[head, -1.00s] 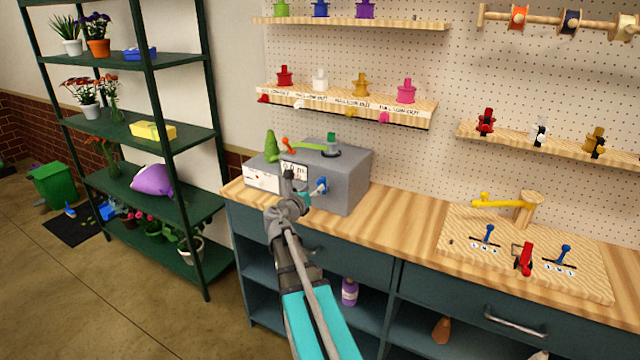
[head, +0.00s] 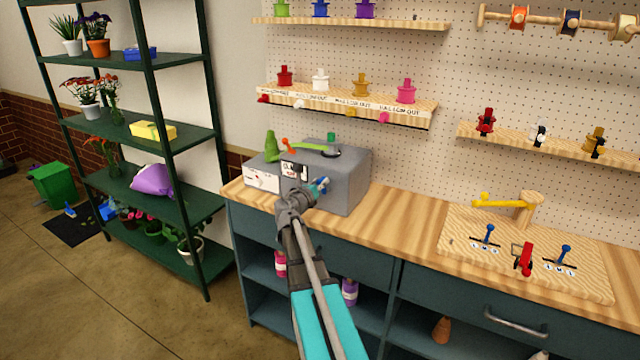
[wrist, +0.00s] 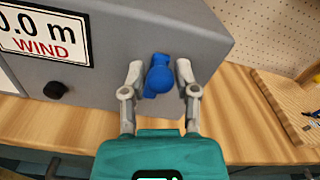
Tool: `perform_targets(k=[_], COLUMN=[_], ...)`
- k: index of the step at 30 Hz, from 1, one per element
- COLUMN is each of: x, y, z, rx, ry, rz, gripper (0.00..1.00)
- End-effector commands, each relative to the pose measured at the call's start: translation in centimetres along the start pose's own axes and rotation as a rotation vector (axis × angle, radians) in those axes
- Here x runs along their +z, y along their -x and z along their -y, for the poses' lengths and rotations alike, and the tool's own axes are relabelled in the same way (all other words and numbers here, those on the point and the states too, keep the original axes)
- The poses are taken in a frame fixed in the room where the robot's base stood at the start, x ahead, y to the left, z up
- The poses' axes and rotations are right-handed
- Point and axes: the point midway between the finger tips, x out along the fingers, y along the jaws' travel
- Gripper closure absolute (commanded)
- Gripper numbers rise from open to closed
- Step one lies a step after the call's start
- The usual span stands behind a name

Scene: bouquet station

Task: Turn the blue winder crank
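The blue winder crank (head: 322,184) sticks out from the front of the grey winder box (head: 345,190) on the wooden bench. In the wrist view the blue crank (wrist: 158,76) lies between the two fingers of my gripper (wrist: 160,82). The fingers are apart, one on each side of it, with small visible gaps, so my gripper is open around or just in front of it. The sign on the box (wrist: 40,35) reads "0.0 m WIND". In the head view my gripper (head: 306,190) is at the box front, and my wrist hides part of it.
A black knob (wrist: 55,90) sits left of the crank on the box front. A green part (head: 320,150) lies on the box top. A wooden board with levers (head: 525,250) stands right on the bench. A dark green shelf rack (head: 150,110) stands to the left.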

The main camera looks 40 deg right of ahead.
Motion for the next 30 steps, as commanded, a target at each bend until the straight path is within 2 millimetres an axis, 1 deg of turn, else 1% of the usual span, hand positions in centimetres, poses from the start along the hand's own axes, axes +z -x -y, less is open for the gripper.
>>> perform_targets(k=[1, 4, 5, 14, 20, 26, 30], x=[0.0, 0.0, 0.0, 0.0, -0.1, -0.4, -0.8], y=[0.0, 0.0, 0.0, 0.0, 0.0, 0.0, 0.0], z=[0.0, 0.0, 0.0, 0.1, 0.3, 0.8, 1.3], rx=[0.000, 0.000, 0.000, 0.000, 0.000, 0.000, 0.000], ry=[0.000, 0.000, 0.000, -0.012, -0.064, -0.176, -0.285], rz=[0.000, 0.000, 0.000, 0.000, 0.001, 0.001, 0.001], gripper=[0.80, 0.98, 1.00, 1.00, 1.00, 1.00, 1.00])
